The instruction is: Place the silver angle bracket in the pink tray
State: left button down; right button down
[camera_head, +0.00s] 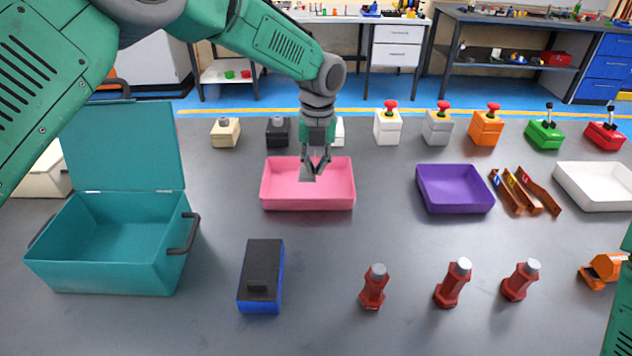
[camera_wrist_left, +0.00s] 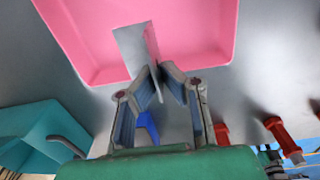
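The silver angle bracket (camera_head: 308,173) is held at the fingertips of my left gripper (camera_head: 317,164), over the pink tray (camera_head: 286,201). In the left wrist view the bracket (camera_wrist_left: 133,45) shows as a bent grey plate, with one edge between the fingertips (camera_wrist_left: 160,78). The pink tray (camera_wrist_left: 200,35) lies behind it there, and its visible floor is empty. The gap between bracket and tray floor is hard to judge. My right gripper is out of view.
A teal box (camera_head: 110,270) with its lid open stands left. A blue-black block (camera_head: 262,275) and red cylinders (camera_head: 373,288) stand in front. A purple tray (camera_head: 455,203), brown angled pieces (camera_head: 522,192) and a white tray (camera_head: 597,202) lie right. Several button boxes (camera_head: 387,128) line the back.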

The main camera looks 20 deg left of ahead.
pick_arm(q)
jog(key=shift+w+f, duration=0.1)
jog(key=shift+f, duration=3.35)
jog(key=c, duration=1.7)
grip_release()
jog(key=r, duration=1.2)
jog(key=shift+d, duration=0.2)
